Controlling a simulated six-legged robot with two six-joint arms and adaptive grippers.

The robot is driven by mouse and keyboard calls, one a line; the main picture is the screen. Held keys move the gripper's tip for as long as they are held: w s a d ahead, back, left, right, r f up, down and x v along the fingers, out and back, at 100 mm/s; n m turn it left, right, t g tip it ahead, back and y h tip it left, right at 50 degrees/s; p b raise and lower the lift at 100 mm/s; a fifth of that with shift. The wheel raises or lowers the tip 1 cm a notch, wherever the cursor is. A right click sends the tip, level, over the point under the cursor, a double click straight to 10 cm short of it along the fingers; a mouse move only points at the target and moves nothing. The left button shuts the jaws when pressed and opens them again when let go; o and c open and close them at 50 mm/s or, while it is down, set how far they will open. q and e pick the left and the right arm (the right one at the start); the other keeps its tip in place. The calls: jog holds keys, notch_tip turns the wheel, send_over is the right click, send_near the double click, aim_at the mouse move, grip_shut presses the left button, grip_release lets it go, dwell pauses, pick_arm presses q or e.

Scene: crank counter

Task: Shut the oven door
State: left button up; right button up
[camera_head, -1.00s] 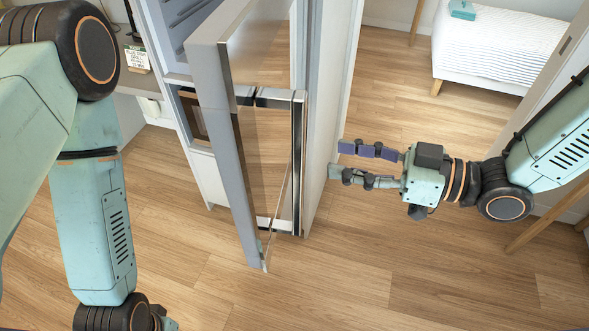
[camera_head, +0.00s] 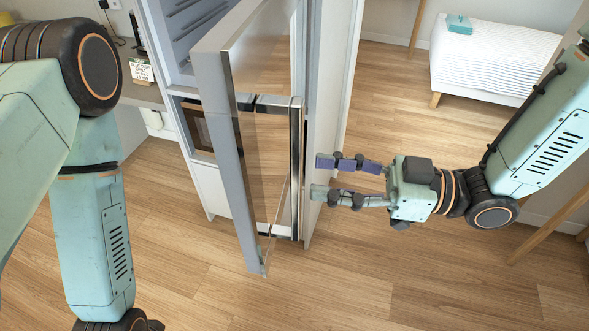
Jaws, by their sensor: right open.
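The oven door (camera_head: 236,150) stands swung wide open. It has a grey edge and a glossy, reflective face turned to the right, with a long upright bar handle (camera_head: 295,170). The open oven cavity (camera_head: 185,35) with rack rails shows behind it at the upper left. My right gripper (camera_head: 316,177) is open and empty, its two fingers pointing left. The fingertips overlap the pale upright panel to the right of the handle in the picture; I cannot tell whether they touch it. My left arm comes down at the left, and its gripper is out of view below.
The pale upright panel (camera_head: 333,110) stands between the door handle and my right gripper. A counter with a small sign (camera_head: 141,71) is at the left. A white ridged bench (camera_head: 490,60) with a teal box (camera_head: 459,24) is at the upper right. The wooden floor (camera_head: 330,285) in front is clear.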

aim_at(293, 172)
jog(key=shift+a, duration=0.45)
jog(key=shift+w+a, duration=0.25)
jog(key=shift+a, duration=0.95)
jog(key=shift+w+a+f+p, duration=0.1)
jog(key=shift+w+a+p, duration=0.35)
jog(key=shift+a, duration=0.3)
jog(key=shift+s+a, duration=0.2)
jog(key=shift+a, duration=0.2)
jog(key=shift+w+a, duration=0.1)
jog(key=shift+w, duration=0.1)
